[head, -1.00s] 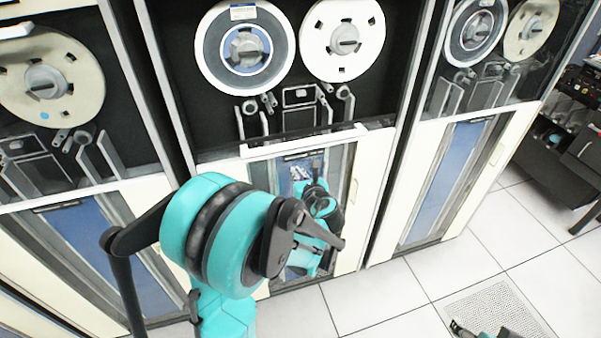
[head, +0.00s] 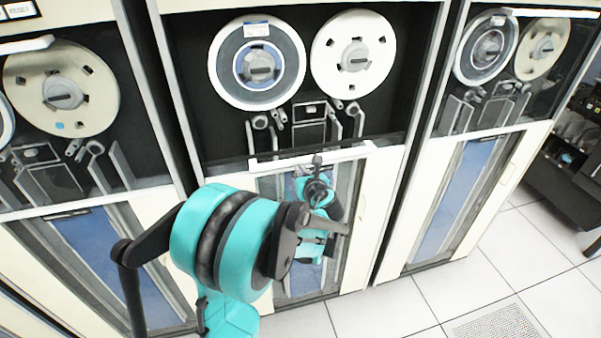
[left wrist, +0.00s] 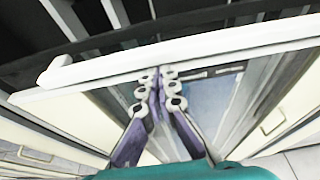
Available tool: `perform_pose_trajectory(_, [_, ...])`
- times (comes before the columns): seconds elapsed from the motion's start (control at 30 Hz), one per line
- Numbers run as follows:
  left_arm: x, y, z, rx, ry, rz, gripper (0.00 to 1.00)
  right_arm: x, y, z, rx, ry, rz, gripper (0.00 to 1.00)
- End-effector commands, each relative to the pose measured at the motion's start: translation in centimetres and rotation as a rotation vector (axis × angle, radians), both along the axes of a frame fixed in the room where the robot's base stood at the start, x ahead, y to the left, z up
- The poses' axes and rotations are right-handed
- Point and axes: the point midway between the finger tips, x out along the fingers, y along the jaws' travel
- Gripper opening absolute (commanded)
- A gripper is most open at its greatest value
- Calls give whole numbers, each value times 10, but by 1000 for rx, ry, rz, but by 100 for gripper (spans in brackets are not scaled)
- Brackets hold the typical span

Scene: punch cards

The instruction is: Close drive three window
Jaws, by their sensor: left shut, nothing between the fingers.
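The middle tape drive has a dark upper bay with two reels (head: 257,65) and a white horizontal bar (head: 277,162) across the bottom edge of that bay. The bar also shows in the left wrist view (left wrist: 220,51), running across the frame. I cannot tell from the glass how far the window is shut, and no drive number is readable. My left gripper (head: 318,162) is shut and empty at the bar, its fingertips (left wrist: 157,74) close to the bar's lower edge. Whether they touch it is unclear. My teal left arm hides part of the lower cabinet. My right gripper is out of view.
Similar drives stand to the left and right, each with a white bar high on its bay: the left bar (head: 28,49) and the right bar (head: 545,13). A blue-backed lower panel (head: 455,200) is on the right drive. Tiled floor (head: 440,295) lies clear at lower right.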

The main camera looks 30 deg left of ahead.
Motion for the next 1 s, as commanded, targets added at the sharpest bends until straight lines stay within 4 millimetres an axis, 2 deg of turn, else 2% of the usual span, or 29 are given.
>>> perform_pose_trajectory(0.17, [0,0,8,0,0,0,0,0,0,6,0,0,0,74])
perform_pose_trajectory(0.27, [0,0,23,1,-1,0,0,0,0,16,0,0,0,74])
perform_pose_trajectory(0.37, [0,0,46,1,0,0,0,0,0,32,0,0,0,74])
perform_pose_trajectory(0.57, [0,0,111,1,0,0,0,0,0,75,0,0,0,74])
perform_pose_trajectory(1.0, [0,0,270,1,0,0,0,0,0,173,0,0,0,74])
